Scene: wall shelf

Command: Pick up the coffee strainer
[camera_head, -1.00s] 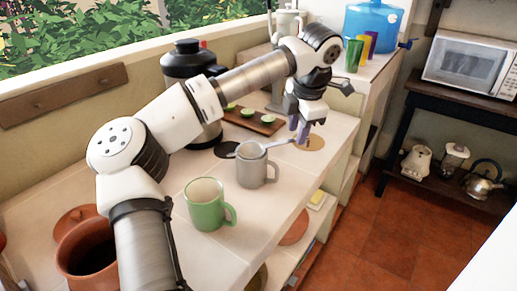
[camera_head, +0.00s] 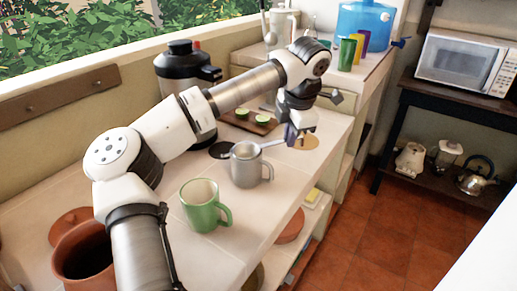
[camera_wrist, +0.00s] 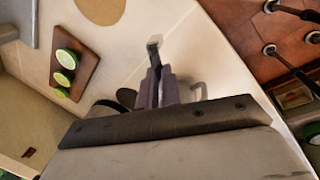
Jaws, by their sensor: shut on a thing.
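The coffee strainer (camera_head: 246,151) rests in the mouth of a grey mug (camera_head: 245,172) on the white counter. Its thin handle sticks out to the right toward my gripper (camera_head: 291,136). My gripper is shut on the handle, with the fingers pointing down at the counter. In the wrist view, the purple-grey fingers (camera_wrist: 156,88) are close together, and the handle's end (camera_wrist: 153,48) shows just beyond them. The strainer's bowl is hidden in that view, behind my gripper body. Part of the mug's handle (camera_wrist: 198,91) shows to the right of the fingers.
A green mug (camera_head: 202,207) stands in front of the grey mug. A wooden board (camera_head: 262,127) with lime halves lies behind, near a dark dispenser (camera_head: 185,75). A round tan mat (camera_head: 306,142) lies right of my gripper. The counter's right edge is close.

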